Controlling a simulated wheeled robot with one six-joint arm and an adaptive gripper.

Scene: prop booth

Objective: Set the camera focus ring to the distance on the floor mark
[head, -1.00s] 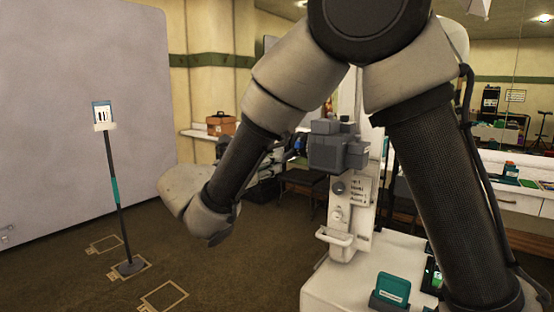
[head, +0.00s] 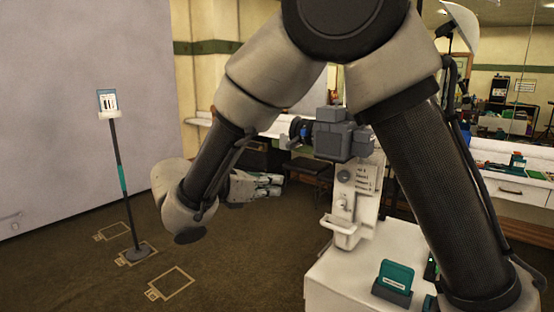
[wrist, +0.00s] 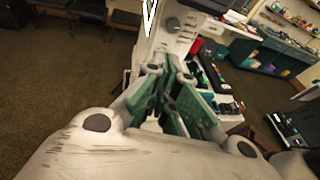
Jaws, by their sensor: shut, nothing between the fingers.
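The grey boxy camera (head: 340,138) sits on top of a white stand in the head view. My gripper (head: 278,185) is lower and left of the camera, pointing right, shut and empty. Its green-padded fingers (wrist: 170,98) fill the middle of the wrist view, touching nothing I can see. Taped floor marks (head: 170,284) lie on the carpet at left, with small tags too small to read. A pole with a sign (head: 107,102) stands on the middle mark (head: 122,259).
A white cabinet (head: 345,285) carries a teal card in a holder (head: 396,277). The camera stand has a handle (head: 343,232) and labels. Counters line the back and right, with chairs (wrist: 88,12) by the wall. The carpet at left is mostly clear.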

